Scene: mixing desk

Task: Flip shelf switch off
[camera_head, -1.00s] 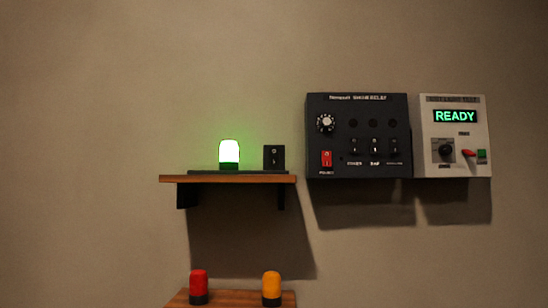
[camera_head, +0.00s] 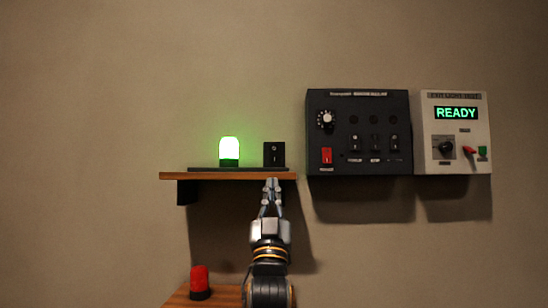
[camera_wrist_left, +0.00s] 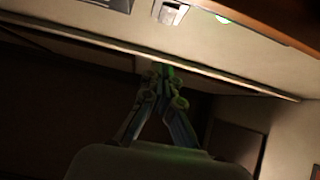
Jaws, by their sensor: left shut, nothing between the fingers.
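The shelf switch (camera_head: 274,154) is a small black box with a rocker, standing at the right end of the wooden wall shelf (camera_head: 225,176). A green lamp (camera_head: 229,150) glows on the shelf to the left of it. My left gripper (camera_head: 271,184) is shut and empty, pointing up just below the switch at the shelf's front edge, apart from the switch in the picture. In the left wrist view its closed fingers (camera_wrist_left: 160,72) point toward a pale surface. My right gripper is out of view.
A dark control panel (camera_head: 358,132) and a white box (camera_head: 454,132) with a lit READY display hang on the wall to the right. A red lamp (camera_head: 200,283) stands on a lower wooden shelf (camera_head: 225,295). The wall on the left is clear.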

